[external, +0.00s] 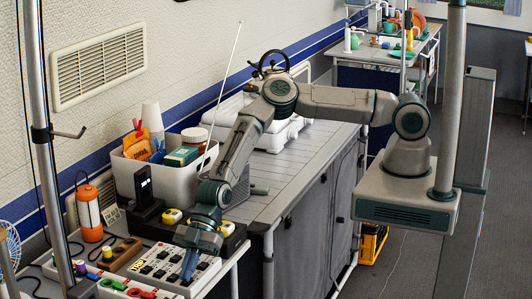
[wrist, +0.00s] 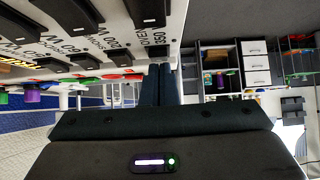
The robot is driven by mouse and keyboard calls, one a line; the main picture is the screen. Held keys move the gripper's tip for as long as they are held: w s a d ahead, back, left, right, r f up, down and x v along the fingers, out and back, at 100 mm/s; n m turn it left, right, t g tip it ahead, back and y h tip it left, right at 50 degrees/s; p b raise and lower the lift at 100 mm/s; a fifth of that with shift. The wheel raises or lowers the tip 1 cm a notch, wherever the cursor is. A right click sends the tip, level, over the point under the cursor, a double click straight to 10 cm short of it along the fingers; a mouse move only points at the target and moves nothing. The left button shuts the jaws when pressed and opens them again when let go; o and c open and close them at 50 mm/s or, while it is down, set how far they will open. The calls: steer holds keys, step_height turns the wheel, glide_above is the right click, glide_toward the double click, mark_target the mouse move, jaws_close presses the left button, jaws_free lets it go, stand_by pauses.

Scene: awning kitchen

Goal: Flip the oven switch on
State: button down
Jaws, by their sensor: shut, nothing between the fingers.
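A white switch panel (external: 150,270) with several dark switches lies at the counter's front corner. In the wrist view the panel (wrist: 105,32) fills the upper left, with black switches and printed labels. The label nearest my fingertips appears to read OVEN, and a black oven switch (wrist: 147,12) is beside it. My gripper (external: 188,270) points down over the panel's right part. In the wrist view my gripper (wrist: 161,68) is shut and empty, with its fingertips at or very near the panel's edge by that label. I cannot tell whether they touch, nor the switch's position.
A white bin (external: 140,185) of boxes and cups stands behind the panel. A black device (external: 145,190) and yellow items (external: 172,216) are close to my wrist. An orange lantern (external: 90,212) stands at left. The grey counter top (external: 290,170) at right is mostly clear.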

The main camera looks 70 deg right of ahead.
mark_target(184, 283)
steer(key=shift+a+b, duration=0.55)
steer(key=shift+a, duration=0.1)
steer(key=shift+r, duration=0.2)
steer(key=shift+r, duration=0.15)
steer(key=r, duration=0.4)
steer(key=shift+a, duration=0.3)
steer(key=a+r+b+v, duration=0.1)
steer(key=b+v, duration=0.1)
steer(key=v, duration=0.7)
steer(key=shift+d+r+b, duration=0.2)
steer(key=shift+r+b, duration=0.1)
steer(key=shift+b, duration=0.1)
steer(key=shift+d, duration=0.1)
